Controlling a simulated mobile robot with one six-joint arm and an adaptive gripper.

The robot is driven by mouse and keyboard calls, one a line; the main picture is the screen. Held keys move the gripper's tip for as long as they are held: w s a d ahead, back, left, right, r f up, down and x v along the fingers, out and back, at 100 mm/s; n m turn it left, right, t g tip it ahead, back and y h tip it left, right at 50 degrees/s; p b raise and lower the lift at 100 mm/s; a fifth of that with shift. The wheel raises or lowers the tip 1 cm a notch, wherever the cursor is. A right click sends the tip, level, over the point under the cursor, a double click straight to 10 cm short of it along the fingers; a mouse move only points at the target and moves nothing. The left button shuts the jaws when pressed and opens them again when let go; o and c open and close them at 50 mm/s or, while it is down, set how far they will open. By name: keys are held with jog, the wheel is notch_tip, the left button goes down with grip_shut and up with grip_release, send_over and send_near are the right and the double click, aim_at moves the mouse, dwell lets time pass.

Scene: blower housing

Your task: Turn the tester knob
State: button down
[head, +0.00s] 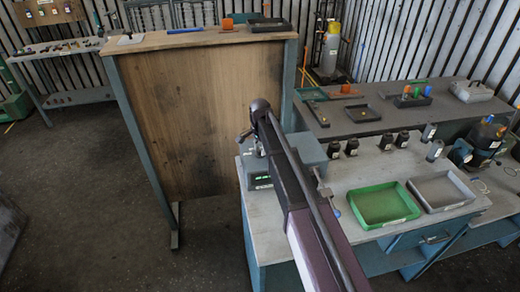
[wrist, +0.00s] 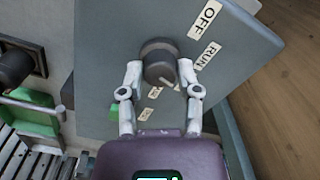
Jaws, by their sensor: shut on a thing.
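The tester (head: 259,180) is a grey box with a lit green display at the left end of the white bench. Its panel (wrist: 110,50) fills the middle of the wrist view, with labels "OFF" (wrist: 206,18) and "RUN" (wrist: 209,56) and smaller labels lower down. The dark round knob (wrist: 159,58) has a pale pointer line aimed to the lower right. My gripper (wrist: 160,78) has its two fingers shut on the knob, one on each side. In the head view my arm hides the knob and much of the tester.
A green tray (head: 384,205) and a grey tray (head: 440,190) stand on the bench right of my arm. Several dark bottles (head: 352,147) stand behind them. A tall wooden panel (head: 205,120) rises left of the tester.

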jog(key=shift+m, duration=0.6)
jog(key=shift+c, duration=1.5)
grip_release()
jog(key=shift+n, duration=0.6)
